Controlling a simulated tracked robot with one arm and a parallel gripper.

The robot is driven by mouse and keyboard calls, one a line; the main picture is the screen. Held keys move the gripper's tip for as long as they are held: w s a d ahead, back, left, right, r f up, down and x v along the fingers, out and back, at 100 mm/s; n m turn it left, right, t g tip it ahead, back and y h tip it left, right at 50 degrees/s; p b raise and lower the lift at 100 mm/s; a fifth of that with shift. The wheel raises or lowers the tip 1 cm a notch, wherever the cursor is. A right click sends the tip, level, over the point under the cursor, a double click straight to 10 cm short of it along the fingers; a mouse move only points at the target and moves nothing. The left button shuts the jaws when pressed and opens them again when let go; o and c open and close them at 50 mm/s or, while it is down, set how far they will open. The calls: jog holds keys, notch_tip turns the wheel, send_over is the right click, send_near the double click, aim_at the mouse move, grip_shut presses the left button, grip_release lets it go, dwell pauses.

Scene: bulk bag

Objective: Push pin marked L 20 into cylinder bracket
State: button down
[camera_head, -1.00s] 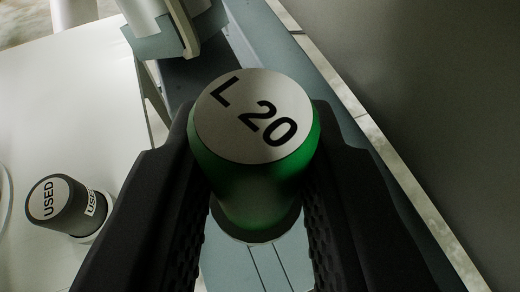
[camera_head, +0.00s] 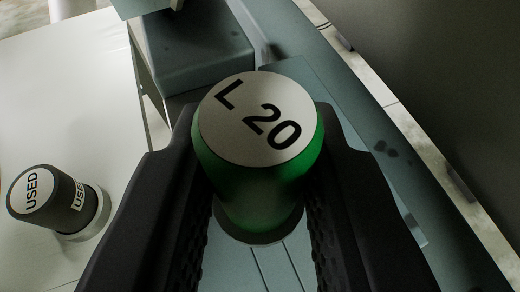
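The pin marked L 20 (camera_head: 258,118) has a white top with black lettering and a green body. It is between the two black fingers of my gripper (camera_head: 260,185), which are shut on it. Its lower end is hidden below the green body. Grey-blue metal surfaces lie under and beyond the pin; I cannot tell which part, if any, is the cylinder bracket.
A dark pin marked USED (camera_head: 50,195) leans in a white ring on the white table (camera_head: 70,110) at left. A grey-blue block (camera_head: 190,50) stands beyond the pin. A dark wall (camera_head: 440,90) runs along the right.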

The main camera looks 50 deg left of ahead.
jog(key=shift+f+b, duration=1.25)
jog(key=shift+f, duration=0.05)
jog(key=c, duration=1.1)
grip_release()
jog(key=shift+c, duration=0.2)
